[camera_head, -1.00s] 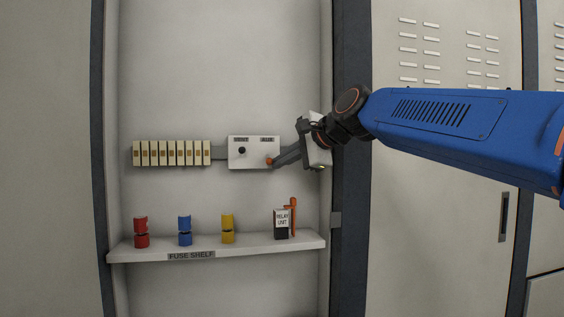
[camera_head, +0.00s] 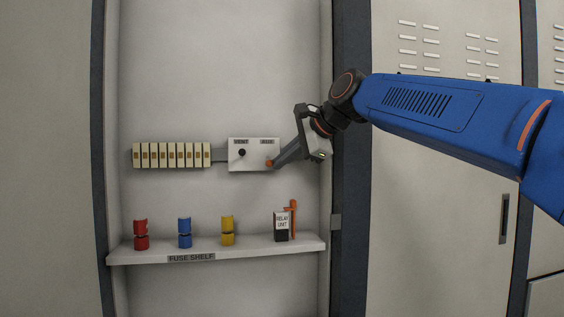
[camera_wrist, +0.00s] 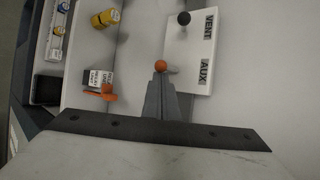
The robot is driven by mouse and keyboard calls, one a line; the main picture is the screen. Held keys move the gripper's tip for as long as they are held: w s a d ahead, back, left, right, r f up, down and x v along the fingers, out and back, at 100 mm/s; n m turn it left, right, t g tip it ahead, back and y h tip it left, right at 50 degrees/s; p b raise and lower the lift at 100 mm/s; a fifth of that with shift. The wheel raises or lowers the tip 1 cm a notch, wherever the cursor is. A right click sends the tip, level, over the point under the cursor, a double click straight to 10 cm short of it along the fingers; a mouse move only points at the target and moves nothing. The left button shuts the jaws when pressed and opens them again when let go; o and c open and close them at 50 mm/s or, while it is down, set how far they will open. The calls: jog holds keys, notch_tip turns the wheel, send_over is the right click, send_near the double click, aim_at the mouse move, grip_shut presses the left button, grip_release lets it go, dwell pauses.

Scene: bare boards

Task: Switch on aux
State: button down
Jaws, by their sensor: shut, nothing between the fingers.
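A white switch panel (camera_head: 254,165) on the cabinet's back wall carries two knobs under small labels. In the wrist view the labels read VENT (camera_wrist: 209,23) and AUX (camera_wrist: 204,70). The black knob (camera_head: 242,152) is on the VENT side. The orange knob (camera_head: 269,163) is on the AUX side and sits lower than the black one. My gripper (camera_head: 275,162) is shut and empty, with its fingertips right at the orange knob. In the wrist view the orange knob (camera_wrist: 160,66) shows just beyond the closed fingertips (camera_wrist: 159,78); I cannot tell whether they touch.
A row of cream fuses (camera_head: 172,155) lies left of the panel. The fuse shelf (camera_head: 245,250) below holds red (camera_head: 141,233), blue (camera_head: 184,231) and yellow (camera_head: 228,229) cylinders, a relay unit (camera_head: 281,226) and an orange-handled tool (camera_head: 293,218). The cabinet's dark post (camera_head: 350,200) stands right.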

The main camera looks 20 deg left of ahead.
jog(key=shift+r, duration=0.15)
jog(key=shift+r+g+h, duration=0.2)
jog(key=shift+g+h, duration=0.3)
jog(key=shift+r+m+g+h, duration=0.35)
jog(key=shift+m+g+h, duration=0.15)
jog(key=shift+g+h, duration=0.15)
dwell(0.7)
jog(key=shift+w+a+r, duration=0.1)
jog(key=shift+r, duration=0.4)
dwell(2.1)
jog(key=shift+r, duration=0.65)
